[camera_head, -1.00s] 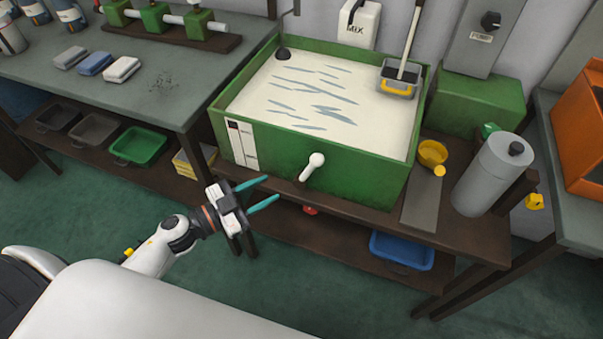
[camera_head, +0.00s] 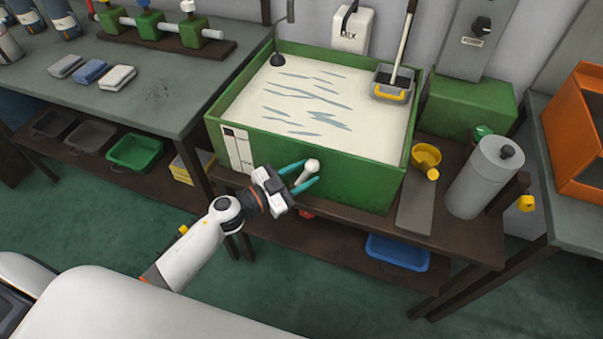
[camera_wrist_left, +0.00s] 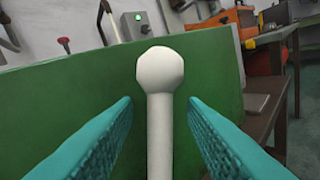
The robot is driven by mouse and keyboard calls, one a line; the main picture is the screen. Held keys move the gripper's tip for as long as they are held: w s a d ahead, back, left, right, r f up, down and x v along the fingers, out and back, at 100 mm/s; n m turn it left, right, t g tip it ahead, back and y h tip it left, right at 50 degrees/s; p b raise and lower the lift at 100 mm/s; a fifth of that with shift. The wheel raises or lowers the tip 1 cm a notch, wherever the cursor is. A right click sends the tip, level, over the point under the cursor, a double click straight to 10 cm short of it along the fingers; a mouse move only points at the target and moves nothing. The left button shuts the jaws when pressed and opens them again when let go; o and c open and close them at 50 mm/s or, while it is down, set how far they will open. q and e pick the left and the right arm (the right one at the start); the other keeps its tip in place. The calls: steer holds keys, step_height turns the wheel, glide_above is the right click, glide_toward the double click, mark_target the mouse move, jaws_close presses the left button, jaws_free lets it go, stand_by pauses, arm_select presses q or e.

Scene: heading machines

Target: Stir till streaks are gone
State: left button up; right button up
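A green tank (camera_head: 355,186) holds pale liquid with several grey-blue streaks (camera_head: 310,95) on its surface. A white knobbed lever (camera_head: 307,172) sticks out of the tank's front wall. My left gripper (camera_head: 302,176) is open, with its teal fingers on either side of the lever. In the left wrist view the lever's knob (camera_wrist_left: 160,68) stands centred between the two fingers (camera_wrist_left: 158,135), with a gap on each side. A long-handled tool with a grey and yellow head (camera_head: 392,84) rests at the tank's back right corner. My right gripper is not in view.
A grey cylinder (camera_head: 484,178) and a yellow cup (camera_head: 426,158) stand right of the tank. A control box with a black knob (camera_head: 478,38) is behind them. A blue bin (camera_head: 397,252) sits on the lower shelf. A workbench (camera_head: 150,85) is at left.

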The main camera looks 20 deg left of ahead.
arm_select(q)
jaws_close()
steer(key=shift+a, duration=0.1)
steer(key=shift+a+r+n, duration=0.1)
steer(key=shift+a+n, duration=0.1)
steer(key=shift+n, duration=0.1)
jaws_free()
